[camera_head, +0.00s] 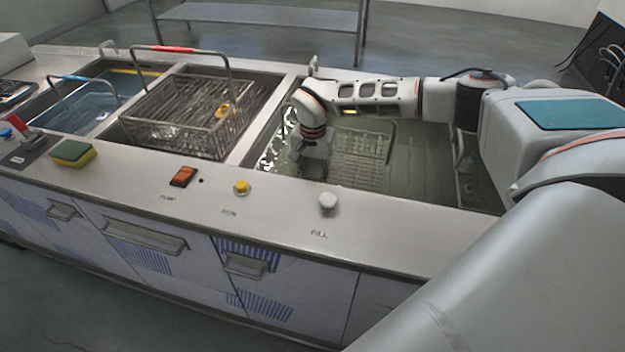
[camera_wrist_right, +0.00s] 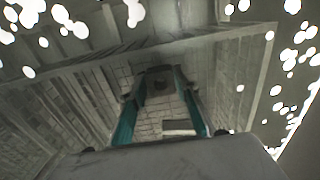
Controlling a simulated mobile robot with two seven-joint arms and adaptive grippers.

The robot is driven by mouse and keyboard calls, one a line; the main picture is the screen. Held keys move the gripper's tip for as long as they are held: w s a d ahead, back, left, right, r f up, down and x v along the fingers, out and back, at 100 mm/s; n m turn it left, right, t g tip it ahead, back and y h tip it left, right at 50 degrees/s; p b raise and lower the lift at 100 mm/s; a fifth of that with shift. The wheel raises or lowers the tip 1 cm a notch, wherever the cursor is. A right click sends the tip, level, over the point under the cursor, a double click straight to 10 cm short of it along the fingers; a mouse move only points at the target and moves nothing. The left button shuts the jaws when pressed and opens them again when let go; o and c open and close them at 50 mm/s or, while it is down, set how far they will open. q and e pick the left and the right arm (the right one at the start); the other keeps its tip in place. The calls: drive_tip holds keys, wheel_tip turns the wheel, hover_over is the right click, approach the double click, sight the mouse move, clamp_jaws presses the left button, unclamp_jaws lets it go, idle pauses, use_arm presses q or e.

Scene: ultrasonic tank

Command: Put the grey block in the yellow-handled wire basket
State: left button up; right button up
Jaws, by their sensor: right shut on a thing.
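My right gripper (camera_head: 312,165) reaches down into the right-hand tank in the head view. In the right wrist view its teal fingers (camera_wrist_right: 162,88) are closed on a small dark grey piece, the grey block (camera_wrist_right: 162,76), as far as the dim view shows. A wire basket (camera_head: 375,150) lies in that tank beside the gripper, and wire grid (camera_wrist_right: 85,95) surrounds the fingers in the wrist view. A small yellow patch (camera_head: 350,112) shows under my forearm, possibly this basket's handle; the arm hides most of it. My left gripper is out of view.
The middle tank holds a red-handled wire basket (camera_head: 190,115) with a yellow piece (camera_head: 222,111) in it. The left tank has a blue-handled basket (camera_head: 85,100). A sponge (camera_head: 73,153), a red switch (camera_head: 184,176) and knobs (camera_head: 328,201) line the front counter.

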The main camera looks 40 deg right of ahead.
drive_tip(key=o, duration=1.2)
drive_tip(key=shift+f, duration=0.1)
wheel_tip(320, 180, up, 12)
drive_tip(key=shift+r+p, duration=0.15)
drive_tip(key=shift+p, duration=0.8)
